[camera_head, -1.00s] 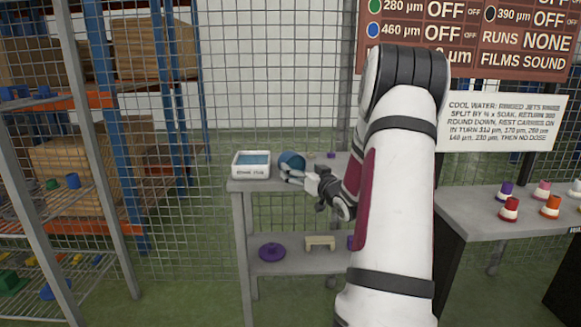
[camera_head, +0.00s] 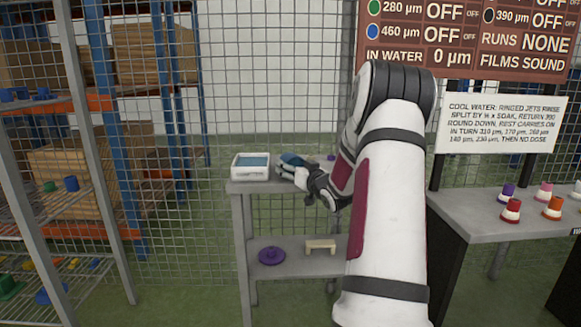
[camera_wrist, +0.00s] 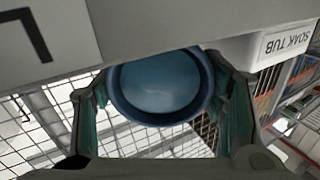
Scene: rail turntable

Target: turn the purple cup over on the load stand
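A blue cup-like round thing (camera_head: 293,159) is at my gripper (camera_head: 284,171), over the top of the grey stand (camera_head: 262,186). In the wrist view its round blue face (camera_wrist: 160,85) lies between the two fingers of my gripper (camera_wrist: 163,115), which seem closed on its sides. It looks tilted in the head view. A small purple thing (camera_head: 331,157) shows at the back of the stand top, partly behind my arm; I cannot tell whether it is the purple cup. No stand is readably marked as the load stand.
The white soak tub (camera_head: 250,174) stands left of my gripper. A purple disc with a knob (camera_head: 271,255) and a beige bench-like piece (camera_head: 320,246) lie on the lower shelf. Several coloured pieces stand on the right table (camera_head: 480,226). Mesh fencing (camera_head: 260,70) is behind.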

